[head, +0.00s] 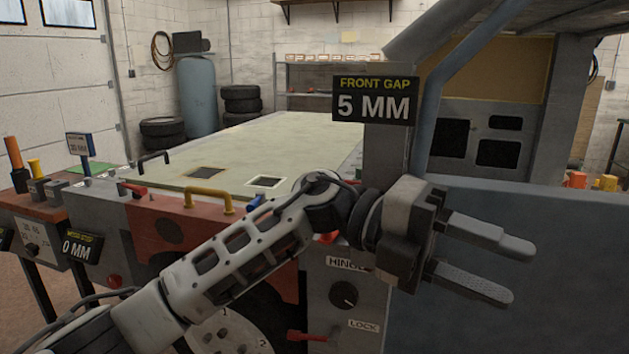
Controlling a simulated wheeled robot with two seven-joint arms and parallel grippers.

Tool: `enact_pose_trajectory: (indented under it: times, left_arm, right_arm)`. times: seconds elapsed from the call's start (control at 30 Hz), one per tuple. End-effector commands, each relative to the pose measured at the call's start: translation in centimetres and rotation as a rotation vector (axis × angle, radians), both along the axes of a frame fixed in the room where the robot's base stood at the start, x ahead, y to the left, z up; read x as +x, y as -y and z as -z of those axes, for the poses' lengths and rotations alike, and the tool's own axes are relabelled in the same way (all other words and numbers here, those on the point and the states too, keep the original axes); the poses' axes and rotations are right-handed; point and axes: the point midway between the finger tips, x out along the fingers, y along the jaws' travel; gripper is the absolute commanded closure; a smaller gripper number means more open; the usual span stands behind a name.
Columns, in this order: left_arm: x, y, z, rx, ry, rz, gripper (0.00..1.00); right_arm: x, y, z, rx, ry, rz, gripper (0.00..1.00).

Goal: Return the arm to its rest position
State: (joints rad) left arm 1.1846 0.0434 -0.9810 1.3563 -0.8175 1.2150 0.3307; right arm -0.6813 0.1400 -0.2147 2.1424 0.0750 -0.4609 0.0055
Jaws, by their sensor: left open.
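My left arm reaches in from the lower left across the front of the frame bench. Its gripper (497,262) is at the right of the head view, with two grey fingers spread apart and nothing between them. It is in front of the blue-grey panel (575,255); I cannot tell how far from it. A grey post with the sign "FRONT GAP 5 MM" (375,101) stands above and behind the gripper. The arm hides part of the bench front near the "HINGE" label (345,264). My right gripper is not in view.
The pale bench top (290,140) is mostly clear. A yellow handle (208,197) and a black knob (344,295) are on its front. A red lever (307,336) is beside the "LOCK" label. Control boxes stand at the left. Tyres (241,101) and a blue tank are behind.

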Motion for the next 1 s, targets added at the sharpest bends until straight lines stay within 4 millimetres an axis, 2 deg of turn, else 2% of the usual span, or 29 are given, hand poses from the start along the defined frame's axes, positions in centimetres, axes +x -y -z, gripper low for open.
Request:
enact_pose_trajectory:
  times: [0.07,0.17,0.27,0.37,0.43,0.53,0.67,0.7,0.8,0.9,1.0]
  left_arm:
    - [0.4,-0.3,-0.2,-0.175,-0.204,-0.082,0.56]
    - [2.5,-1.8,-0.3,-0.363,-0.454,-0.226,0.56]
    - [5.3,-4.4,1.2,-0.509,-0.708,-0.4,0.56]
    - [8.1,-7.9,4.5,-0.612,-0.962,-0.597,0.56]
    - [9.6,-10.8,8.0,-0.655,-1.137,-0.748,0.56]
    - [10.4,-15.0,14.2,-0.676,-1.382,-0.972,0.56]
    - [8.9,-20.1,22.5,-0.638,-1.665,-1.243,0.56]
    - [7.8,-21.5,25.0,-0.613,-1.742,-1.323,0.56]
    - [4.3,-24.7,30.6,-0.527,-1.919,-1.504,0.56]
    - [0.4,-27.1,34.7,-0.429,-2.06,-1.647,0.56]
    - [-2.8,-28.7,37.2,-0.344,-2.154,-1.747,0.56]
  right_arm:
    - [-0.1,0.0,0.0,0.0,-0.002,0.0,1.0]
    - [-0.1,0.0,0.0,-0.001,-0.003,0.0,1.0]
    - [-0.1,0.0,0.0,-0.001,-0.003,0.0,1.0]
    - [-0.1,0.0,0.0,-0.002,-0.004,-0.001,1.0]
    - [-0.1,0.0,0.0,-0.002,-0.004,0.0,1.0]
    - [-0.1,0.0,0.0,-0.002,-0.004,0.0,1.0]
    - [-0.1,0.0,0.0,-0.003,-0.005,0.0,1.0]
    - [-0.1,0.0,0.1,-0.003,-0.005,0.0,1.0]
    - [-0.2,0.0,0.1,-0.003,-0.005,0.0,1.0]
    - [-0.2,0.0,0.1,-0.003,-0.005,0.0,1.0]
    - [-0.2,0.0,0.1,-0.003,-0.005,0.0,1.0]
